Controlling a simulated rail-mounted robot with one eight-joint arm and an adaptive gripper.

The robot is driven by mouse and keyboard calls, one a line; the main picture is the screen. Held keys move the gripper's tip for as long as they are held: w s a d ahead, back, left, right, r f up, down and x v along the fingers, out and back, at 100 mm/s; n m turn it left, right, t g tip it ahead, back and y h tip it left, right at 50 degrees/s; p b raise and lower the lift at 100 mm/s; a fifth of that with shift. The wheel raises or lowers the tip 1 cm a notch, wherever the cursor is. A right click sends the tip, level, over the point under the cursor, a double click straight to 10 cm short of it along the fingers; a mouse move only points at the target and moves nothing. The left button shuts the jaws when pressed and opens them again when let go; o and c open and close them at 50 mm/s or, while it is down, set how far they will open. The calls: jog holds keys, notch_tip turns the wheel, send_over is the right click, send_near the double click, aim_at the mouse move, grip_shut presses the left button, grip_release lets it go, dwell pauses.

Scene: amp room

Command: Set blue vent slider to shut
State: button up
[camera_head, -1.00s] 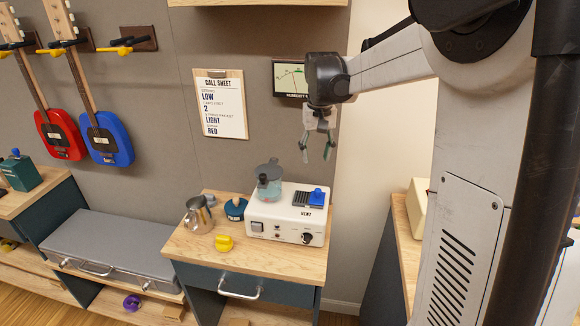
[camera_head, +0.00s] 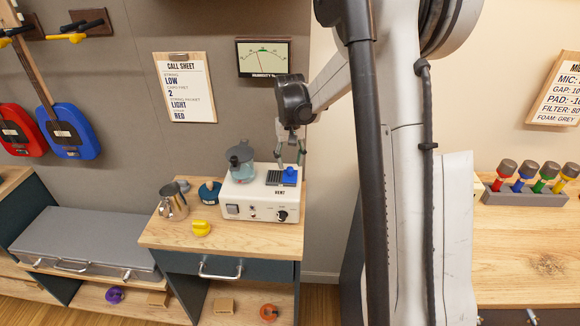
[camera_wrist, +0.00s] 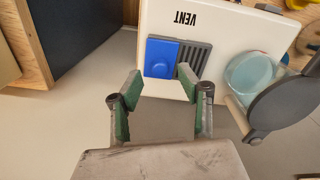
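The blue vent slider (camera_head: 289,176) sits on top of the white machine (camera_head: 262,205), at the right end of a dark slotted grille (camera_head: 273,178) labelled VENT. In the wrist view the slider (camera_wrist: 161,57) is a blue square with a round knob, and the bare slots (camera_wrist: 193,62) lie to its right, with the label upside down. My gripper (camera_head: 291,158) is above and behind the slider in the head view. In the wrist view my gripper (camera_wrist: 162,84) is open and empty, its fingertips just short of the slider; whether they touch the machine I cannot tell.
A glass jar with a grey lid (camera_head: 241,161) stands on the machine left of the grille. A metal jug (camera_head: 173,202), a blue round item (camera_head: 209,193) and a yellow object (camera_head: 201,228) stand on the wooden top. A humidity meter (camera_head: 263,57) hangs on the wall behind.

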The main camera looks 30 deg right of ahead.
aim_at(290, 172)
jog(key=shift+f, duration=1.35)
grip_shut()
